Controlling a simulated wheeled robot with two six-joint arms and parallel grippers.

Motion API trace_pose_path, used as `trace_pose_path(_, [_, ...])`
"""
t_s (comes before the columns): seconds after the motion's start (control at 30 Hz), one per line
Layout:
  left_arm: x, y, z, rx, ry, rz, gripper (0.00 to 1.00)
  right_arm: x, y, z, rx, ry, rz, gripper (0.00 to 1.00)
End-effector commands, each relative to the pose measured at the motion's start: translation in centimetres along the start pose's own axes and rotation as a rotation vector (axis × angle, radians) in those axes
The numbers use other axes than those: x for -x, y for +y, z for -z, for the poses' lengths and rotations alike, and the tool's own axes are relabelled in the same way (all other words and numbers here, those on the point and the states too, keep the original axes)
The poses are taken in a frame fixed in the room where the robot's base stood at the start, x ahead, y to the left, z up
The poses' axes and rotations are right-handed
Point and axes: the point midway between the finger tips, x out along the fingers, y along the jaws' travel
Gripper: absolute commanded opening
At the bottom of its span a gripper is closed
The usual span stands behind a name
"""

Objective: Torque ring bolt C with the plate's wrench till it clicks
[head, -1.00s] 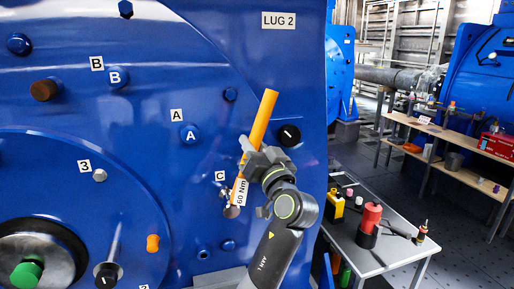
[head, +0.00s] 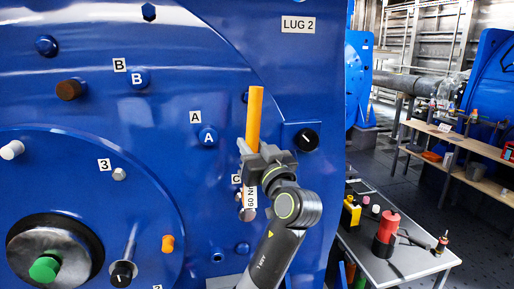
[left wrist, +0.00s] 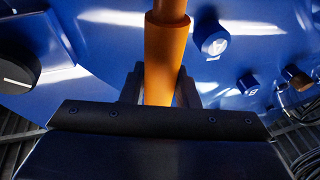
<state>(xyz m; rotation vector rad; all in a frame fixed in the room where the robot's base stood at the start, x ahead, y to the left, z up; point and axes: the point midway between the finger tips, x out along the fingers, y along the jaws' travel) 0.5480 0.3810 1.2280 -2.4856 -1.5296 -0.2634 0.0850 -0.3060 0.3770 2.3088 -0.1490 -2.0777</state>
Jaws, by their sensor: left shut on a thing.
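The torque wrench (head: 254,115) has an orange handle and a white "60 Nm" label. It stands nearly upright against the blue motor face, its lower end beside the C label (head: 237,180). A round metallic end (head: 248,214) shows at its bottom; bolt C itself is hidden, so I cannot tell how the wrench sits on it. My left gripper (head: 250,150) is shut on the wrench's handle. In the left wrist view the orange handle (left wrist: 166,60) runs up between the fingers (left wrist: 160,90). My right gripper is not in view.
Bolt A (head: 208,137) and bolt B (head: 138,78) stick out left of the wrench. A black knob (head: 306,139) is close on the right. A grey table (head: 372,262) with a red item (head: 388,228) stands lower right.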

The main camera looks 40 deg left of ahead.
Motion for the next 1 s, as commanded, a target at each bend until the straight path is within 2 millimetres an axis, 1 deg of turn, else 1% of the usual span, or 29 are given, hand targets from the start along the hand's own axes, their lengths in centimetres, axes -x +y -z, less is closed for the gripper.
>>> trace_pose_path(0.2, [-0.4, -1.5, 0.1, 0.081, -0.014, 0.021, 0.0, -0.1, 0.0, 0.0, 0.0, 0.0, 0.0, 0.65])
trace_pose_path(0.43, [-0.6, -2.4, -0.1, 0.128, -0.026, 0.032, 0.0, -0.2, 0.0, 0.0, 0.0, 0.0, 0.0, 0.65])
trace_pose_path(0.7, [-0.9, -4.0, -0.4, 0.218, -0.05, 0.054, 0.0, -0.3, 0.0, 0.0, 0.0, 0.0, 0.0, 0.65])
trace_pose_path(1.0, [-0.9, -4.2, -0.6, 0.236, -0.056, 0.058, 0.0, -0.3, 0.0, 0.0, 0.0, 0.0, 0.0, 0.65])
